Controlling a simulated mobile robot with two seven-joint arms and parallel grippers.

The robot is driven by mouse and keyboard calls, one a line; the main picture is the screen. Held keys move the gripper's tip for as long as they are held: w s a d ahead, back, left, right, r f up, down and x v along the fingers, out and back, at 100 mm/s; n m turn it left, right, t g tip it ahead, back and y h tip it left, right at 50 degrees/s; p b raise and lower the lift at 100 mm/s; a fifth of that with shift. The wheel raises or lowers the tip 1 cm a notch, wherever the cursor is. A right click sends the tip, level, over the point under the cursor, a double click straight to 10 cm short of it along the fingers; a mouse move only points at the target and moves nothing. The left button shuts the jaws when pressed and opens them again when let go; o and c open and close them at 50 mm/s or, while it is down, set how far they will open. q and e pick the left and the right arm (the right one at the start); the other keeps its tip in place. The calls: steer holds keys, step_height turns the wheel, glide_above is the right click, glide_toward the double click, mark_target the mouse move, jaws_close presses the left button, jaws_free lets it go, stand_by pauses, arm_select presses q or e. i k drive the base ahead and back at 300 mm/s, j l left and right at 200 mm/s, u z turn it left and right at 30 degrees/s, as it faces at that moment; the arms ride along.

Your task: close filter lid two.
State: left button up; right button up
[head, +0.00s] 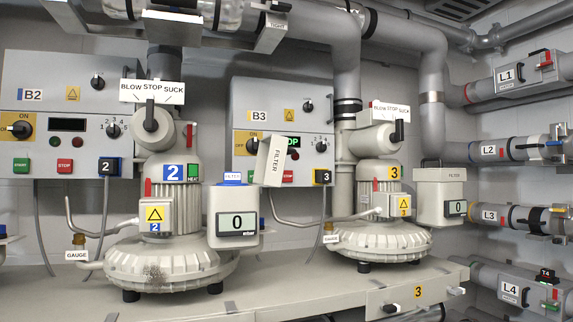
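Blower two (174,215), marked with a blue 2, stands on the bench at centre left. Its grey filter box (220,205) is at its right side, with a display (237,224) reading 0. The filter lid (271,160), a grey panel with a FILTER label, stands open and tilted to the upper right of the box. A blue part (233,180) with a small FILTER label shows at the top of the open box. The lid's hinge is not clear. Neither of my grippers is in view.
Blower three (378,242) stands to the right, its filter box (430,207) closed. Control panel B3 (300,110) is behind the raised lid. Panel B2 (40,95) is at left. Pipes run overhead and along the right wall. The bench front (300,292) is mostly clear.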

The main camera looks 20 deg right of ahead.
mark_target(273, 149)
steer(key=l+u, duration=0.2)
steer(key=l, duration=0.95)
steer(key=k+l+u, duration=0.2)
steer(key=l, duration=1)
steer(key=i, duration=0.1)
